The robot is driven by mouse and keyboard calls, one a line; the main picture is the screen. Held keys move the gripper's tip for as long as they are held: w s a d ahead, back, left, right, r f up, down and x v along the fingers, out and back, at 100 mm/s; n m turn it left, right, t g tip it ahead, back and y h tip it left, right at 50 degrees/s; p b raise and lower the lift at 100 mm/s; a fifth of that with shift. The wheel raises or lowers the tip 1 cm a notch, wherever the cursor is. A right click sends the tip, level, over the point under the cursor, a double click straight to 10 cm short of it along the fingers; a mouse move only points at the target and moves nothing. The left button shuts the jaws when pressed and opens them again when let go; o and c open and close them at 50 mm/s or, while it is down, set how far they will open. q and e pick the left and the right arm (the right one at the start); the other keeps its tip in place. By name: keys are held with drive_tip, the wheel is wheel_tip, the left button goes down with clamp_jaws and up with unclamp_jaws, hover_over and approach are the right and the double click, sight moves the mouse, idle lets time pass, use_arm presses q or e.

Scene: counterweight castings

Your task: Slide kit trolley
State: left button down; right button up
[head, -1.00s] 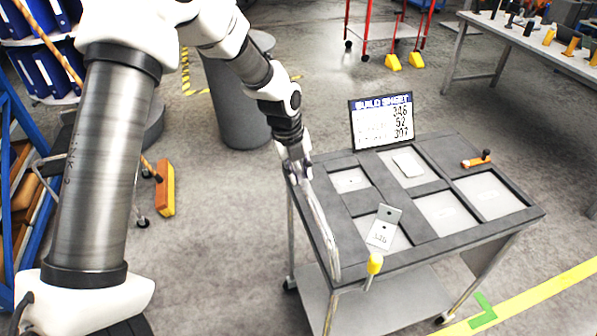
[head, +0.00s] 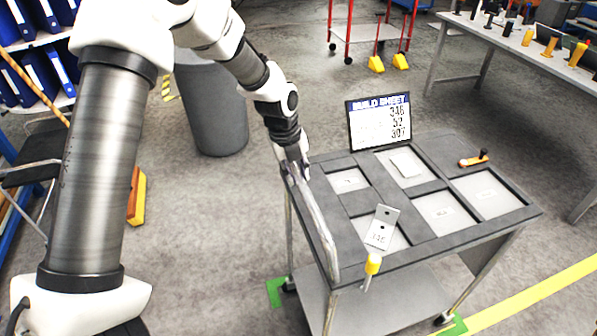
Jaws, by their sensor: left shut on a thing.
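The kit trolley (head: 405,256) is a grey cart with a recessed, compartmented top, a lower shelf and castors. A metal push handle (head: 322,222) runs along its left side. My left gripper (head: 297,168) is shut on the handle near its far end. An angled metal bracket (head: 382,227) sits in the front left compartment, and a flat plate (head: 406,165) lies in a back compartment. A build sheet sign (head: 379,121) stands at the back edge. Green floor marks (head: 276,291) show by the left castor and by the front right castor (head: 452,327). My right gripper is not in view.
A grey bin (head: 212,108) stands behind my left arm. A workbench (head: 520,45) with tools is at the back right, and a red-framed rack (head: 370,30) is at the back. A yellow floor line (head: 540,293) crosses the front right. Floor left of the trolley is clear.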

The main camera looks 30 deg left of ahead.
use_arm(q)
drive_tip(key=shift+r, duration=0.1)
drive_tip(key=c, duration=1)
unclamp_jaws()
drive_tip(key=shift+o, duration=0.2)
drive_tip(key=shift+d, duration=0.1)
wheel_tip(320, 180, up, 12)
drive_tip(key=s+a, duration=0.1)
drive_tip(key=shift+s+a, duration=0.3)
drive_tip(key=shift+s, duration=0.1)
